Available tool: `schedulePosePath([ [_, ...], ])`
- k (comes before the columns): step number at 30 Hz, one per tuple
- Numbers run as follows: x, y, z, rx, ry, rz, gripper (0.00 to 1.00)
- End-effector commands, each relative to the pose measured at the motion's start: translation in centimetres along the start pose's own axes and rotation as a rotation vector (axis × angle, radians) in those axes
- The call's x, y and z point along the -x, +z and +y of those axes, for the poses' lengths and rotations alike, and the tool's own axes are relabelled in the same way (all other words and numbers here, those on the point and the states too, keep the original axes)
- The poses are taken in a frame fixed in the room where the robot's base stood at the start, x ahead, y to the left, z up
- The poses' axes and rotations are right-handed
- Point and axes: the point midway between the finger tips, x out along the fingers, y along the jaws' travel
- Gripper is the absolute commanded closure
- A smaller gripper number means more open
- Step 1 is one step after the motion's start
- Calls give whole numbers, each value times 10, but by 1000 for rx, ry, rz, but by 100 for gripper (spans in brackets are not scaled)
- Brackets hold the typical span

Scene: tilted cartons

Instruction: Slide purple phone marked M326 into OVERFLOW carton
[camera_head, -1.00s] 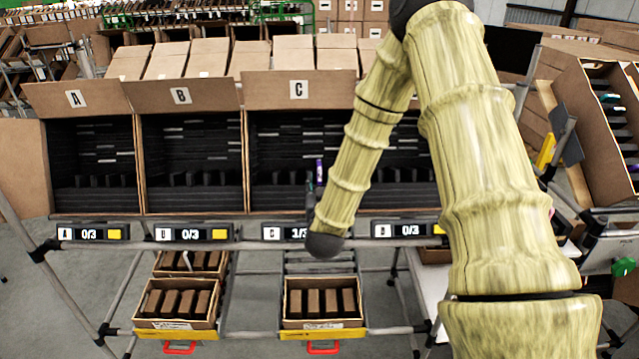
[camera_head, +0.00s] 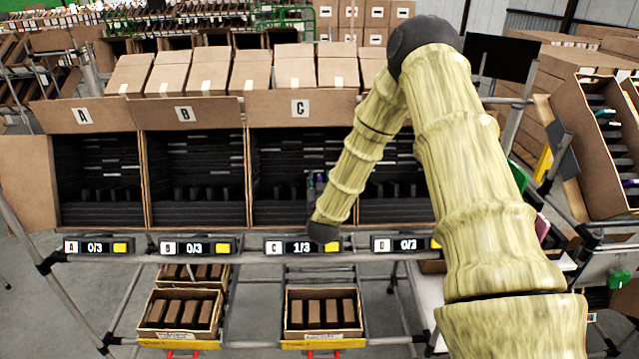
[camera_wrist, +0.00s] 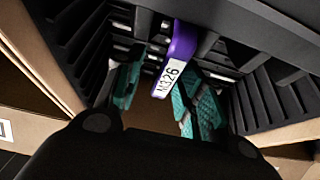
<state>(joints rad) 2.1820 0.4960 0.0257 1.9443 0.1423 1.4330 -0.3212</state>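The purple phone marked M326 (camera_wrist: 180,45) shows in the wrist view, its white label toward me. Its far end runs in among the black dividers of carton C (camera_head: 300,104). My gripper (camera_wrist: 163,95) has its two green fingers on either side of the phone's near end, with a gap on each side, so it is open around it. In the head view my gripper (camera_head: 316,187) is at the front of carton C, partly hidden by my wrist. I can read no OVERFLOW label on any carton.
Cartons A (camera_head: 83,114) and B (camera_head: 184,112) stand left of C. The display below C (camera_head: 303,246) reads 1/3; A, B and D read 0/3. At right, a tilted carton (camera_head: 590,150) holds several items. Small bins (camera_head: 323,315) sit below the rack.

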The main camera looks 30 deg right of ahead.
Motion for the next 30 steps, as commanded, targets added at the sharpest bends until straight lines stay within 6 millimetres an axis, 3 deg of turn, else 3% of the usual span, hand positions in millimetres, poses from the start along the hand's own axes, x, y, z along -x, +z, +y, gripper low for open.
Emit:
schedulePosePath([
  [7,0,0,0,0,0,0,62],
  [13,0,0,0,0,-1,0,98],
  [14,0,0,0,0,-1,0,100],
  [16,0,0,0,0,-1,0,100],
  [17,0,0,0,0,-1,0,89],
  [19,0,0,0,0,-1,0,100],
  [30,3,-2,0,0,-1,0,100],
])
